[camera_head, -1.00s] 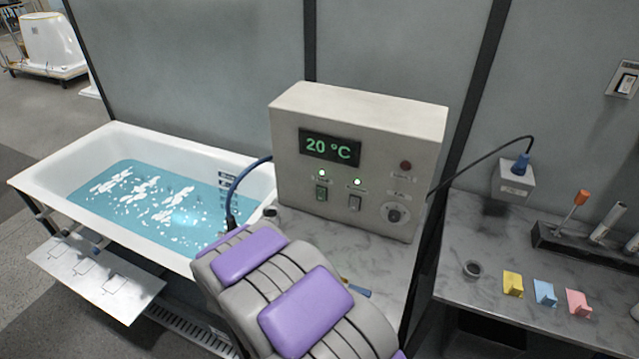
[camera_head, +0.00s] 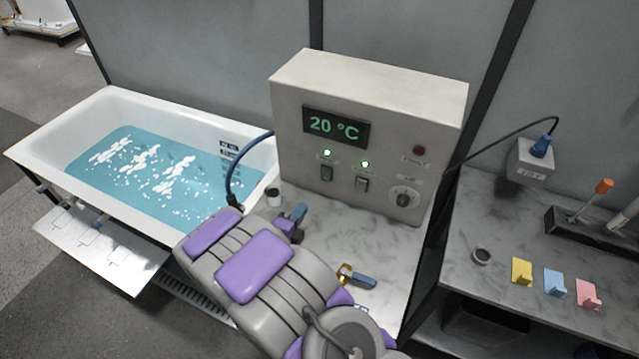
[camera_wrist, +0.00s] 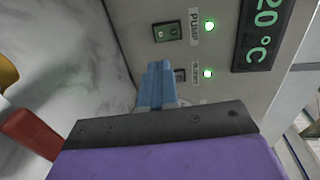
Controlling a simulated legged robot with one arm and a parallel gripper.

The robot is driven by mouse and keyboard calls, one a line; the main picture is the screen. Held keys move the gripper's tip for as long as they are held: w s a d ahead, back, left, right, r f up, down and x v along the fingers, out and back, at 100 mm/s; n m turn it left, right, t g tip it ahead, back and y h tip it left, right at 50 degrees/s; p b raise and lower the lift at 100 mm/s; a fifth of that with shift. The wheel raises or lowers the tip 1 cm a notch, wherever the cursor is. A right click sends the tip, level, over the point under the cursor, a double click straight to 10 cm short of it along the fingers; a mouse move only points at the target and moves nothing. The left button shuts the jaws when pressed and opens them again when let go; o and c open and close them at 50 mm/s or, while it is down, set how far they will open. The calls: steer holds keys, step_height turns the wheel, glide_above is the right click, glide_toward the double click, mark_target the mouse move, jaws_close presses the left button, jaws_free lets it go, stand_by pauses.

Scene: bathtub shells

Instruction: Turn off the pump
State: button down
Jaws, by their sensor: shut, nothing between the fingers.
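The beige control box (camera_head: 365,130) stands on the marble counter, its display reading 20 °C. The pump switch (camera_head: 327,173) is the left of two on its front, with a lit green light (camera_head: 327,152) above it. In the wrist view the pump switch (camera_wrist: 167,32) sits beside the PUMP label and its lit green light (camera_wrist: 209,26). My gripper (camera_head: 299,212) is shut and empty, its blue fingertips in front of and below the box's left part. In the wrist view the fingertips (camera_wrist: 156,75) are near the second switch (camera_wrist: 180,75); contact cannot be told.
The filled bathtub (camera_head: 140,175) is at left, with a blue hose (camera_head: 231,175) near the box. The right counter holds yellow, blue and pink hooks (camera_head: 555,283) and a dark rack (camera_head: 590,235).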

glide_toward(323, 179)
steer(key=x, duration=0.5)
steer(key=shift+d+r, duration=0.1)
steer(key=shift+d, duration=0.05)
steer(key=shift+b+x, duration=0.3)
steer(key=shift+x, duration=0.65)
steer(key=shift+w+f+t+b, duration=0.2)
steer(key=shift+t+b, duration=0.1)
steer(key=shift+b, duration=0.15)
steer(key=shift+r, duration=0.1)
steer(key=p+v, duration=0.1)
steer(key=v, duration=1.6)
steer(key=shift+s+a, duration=0.15)
steer(key=shift+a, duration=0.15)
